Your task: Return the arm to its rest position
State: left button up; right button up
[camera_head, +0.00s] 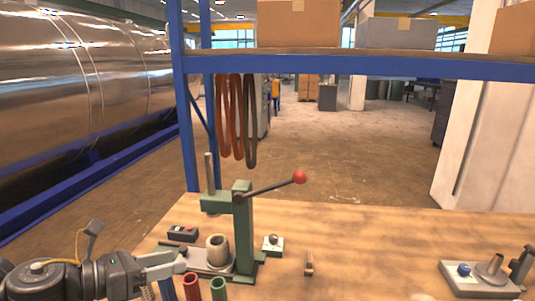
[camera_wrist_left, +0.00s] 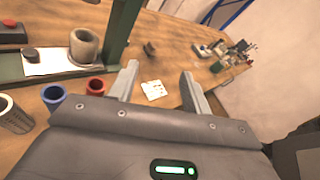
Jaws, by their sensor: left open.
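My left arm (camera_head: 60,278) comes in from the left at the lower edge of the head view. Its gripper (camera_head: 180,263) points right, close to the green press and its base. In the left wrist view the two fingers (camera_wrist_left: 160,76) stand apart with nothing held between them. Past the fingers, the wooden table and a small white card (camera_wrist_left: 154,89) show. My right arm and gripper are in neither view.
The green lever press (camera_head: 243,235) with a red-ball handle stands beside my gripper. A beige cup (camera_head: 218,250) sits at its base. Red (camera_head: 192,286) and green (camera_head: 219,288) tubes stand in front. A fixture plate (camera_head: 470,282) lies at right. A blue shelf beam (camera_head: 350,65) crosses above.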

pick_arm(q)
notch_tip(320, 180, down, 18)
jog(key=s+a+n+t+y, duration=0.25)
jog(key=n+y, duration=0.55)
jog(key=n, duration=1.8)
jog(key=s+a+f+n+g+y, duration=0.25)
jog(key=s+f+n+g, duration=0.55)
jog(key=s+f+n, duration=0.95)
jog(key=s+f+m+g+y+b, duration=0.1)
jog(key=s+f+m+b, duration=0.15)
jog(key=f, duration=1.35)
jog(key=s+f+m+g+b, duration=0.1)
jog(key=s+f, duration=0.3)
jog(key=f, duration=1.1)
jog(key=s+a+f+b, duration=0.2)
jog(key=s+a+f, duration=0.2)
jog(key=s+f, duration=1)
jog(key=shift+f+g+b, duration=0.3)
jog(key=shift+f+g, duration=0.05)
jog(key=shift+f, duration=0.45)
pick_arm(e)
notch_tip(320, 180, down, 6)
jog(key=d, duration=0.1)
